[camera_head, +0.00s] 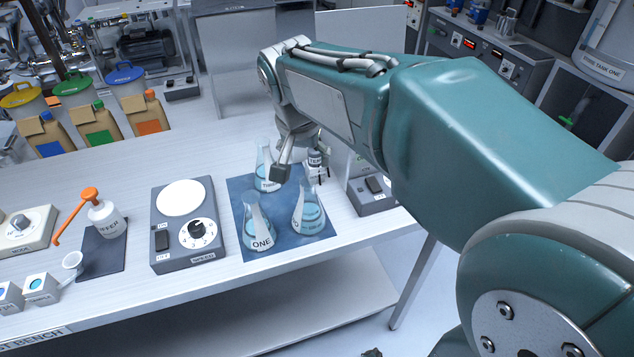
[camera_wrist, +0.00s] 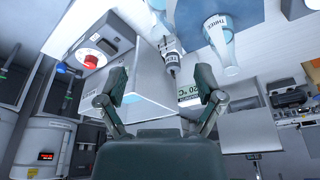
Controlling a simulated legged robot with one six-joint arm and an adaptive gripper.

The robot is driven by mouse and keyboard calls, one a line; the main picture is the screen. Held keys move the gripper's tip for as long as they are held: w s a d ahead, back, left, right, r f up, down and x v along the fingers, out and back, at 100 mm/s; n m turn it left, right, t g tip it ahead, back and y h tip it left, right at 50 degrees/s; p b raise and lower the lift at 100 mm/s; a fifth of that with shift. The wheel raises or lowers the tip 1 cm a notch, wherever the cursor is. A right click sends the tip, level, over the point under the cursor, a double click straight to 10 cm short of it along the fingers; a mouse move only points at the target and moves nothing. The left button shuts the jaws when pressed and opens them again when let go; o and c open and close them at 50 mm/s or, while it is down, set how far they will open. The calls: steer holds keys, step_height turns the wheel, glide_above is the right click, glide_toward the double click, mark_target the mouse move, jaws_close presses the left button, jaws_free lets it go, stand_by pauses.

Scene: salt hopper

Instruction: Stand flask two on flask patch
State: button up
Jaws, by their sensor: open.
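A blue mat (camera_head: 236,190), which I take as the flask patch, lies on the bench. Three clear flasks with blue liquid stand upright on it. Flask two (camera_head: 308,215) is at the right; its label is partly turned away. Flask one (camera_head: 257,235) is at the front left. Flask three (camera_head: 264,178) is at the back, partly behind my gripper (camera_head: 287,168). In the wrist view my gripper (camera_wrist: 161,86) is open, with nothing between its fingers. Flask three (camera_wrist: 218,45) shows there beyond the right finger. My gripper is above the back of the mat, apart from flask two.
A small dark-capped bottle (camera_head: 315,160) stands near the mat's back right corner, close to my gripper. A grey switch box (camera_head: 372,195) is right of the mat. A stirrer with a white plate (camera_head: 182,198) is left. Bare bench lies behind the stirrer.

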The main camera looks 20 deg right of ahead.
steer(key=s+f+n+t+y, duration=0.1)
steer(key=s+n, duration=0.5)
steer(key=s, duration=1.1)
steer(key=shift+d+f+n+t+y, duration=0.25)
steer(key=shift+f+n+t+y, duration=0.05)
steer(key=shift+f+t, duration=0.6)
steer(key=shift+d+r, duration=0.1)
steer(key=shift+d, duration=0.05)
